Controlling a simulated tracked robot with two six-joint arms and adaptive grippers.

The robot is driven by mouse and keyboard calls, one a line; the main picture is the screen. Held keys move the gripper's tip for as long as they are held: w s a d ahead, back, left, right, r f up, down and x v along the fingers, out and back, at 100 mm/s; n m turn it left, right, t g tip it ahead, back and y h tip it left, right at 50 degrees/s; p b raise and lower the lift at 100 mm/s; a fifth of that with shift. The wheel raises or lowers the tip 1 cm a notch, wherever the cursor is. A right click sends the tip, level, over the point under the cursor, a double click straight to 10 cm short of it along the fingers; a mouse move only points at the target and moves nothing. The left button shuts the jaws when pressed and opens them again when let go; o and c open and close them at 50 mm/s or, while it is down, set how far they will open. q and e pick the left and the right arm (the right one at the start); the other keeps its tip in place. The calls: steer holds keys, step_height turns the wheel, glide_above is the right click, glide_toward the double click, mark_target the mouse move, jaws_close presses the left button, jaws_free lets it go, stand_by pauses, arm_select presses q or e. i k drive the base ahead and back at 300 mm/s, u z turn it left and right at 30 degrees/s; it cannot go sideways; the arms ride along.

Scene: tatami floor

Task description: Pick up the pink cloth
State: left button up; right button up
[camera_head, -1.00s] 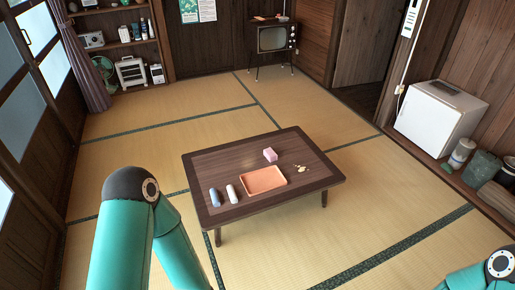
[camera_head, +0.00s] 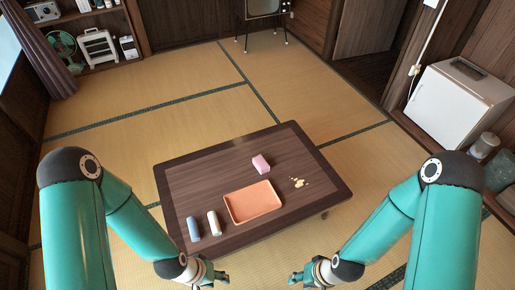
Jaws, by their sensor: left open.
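The pink cloth (camera_head: 261,164) looks like a small folded pink block. It lies on the dark wooden low table (camera_head: 185,182), behind the orange tray. My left gripper (camera_head: 221,277) is at the bottom of the view, in front of the table's near edge, open and well apart from the cloth. My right gripper (camera_head: 292,278) is also at the bottom, to the right of the left one, and apart from the cloth. It is too small in view to tell whether its jaws are open.
An orange tray (camera_head: 253,202) sits on the table in front of the cloth. A white bottle (camera_head: 214,223) and a blue bottle (camera_head: 193,229) stand at its left. Pale yellowish bits (camera_head: 299,182) lie to the right. A white fridge (camera_head: 459,106) stands at the right wall.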

mark_target(263, 166)
steer(key=z, duration=0.35)
steer(key=i, duration=1.3)
steer(key=z, duration=0.45)
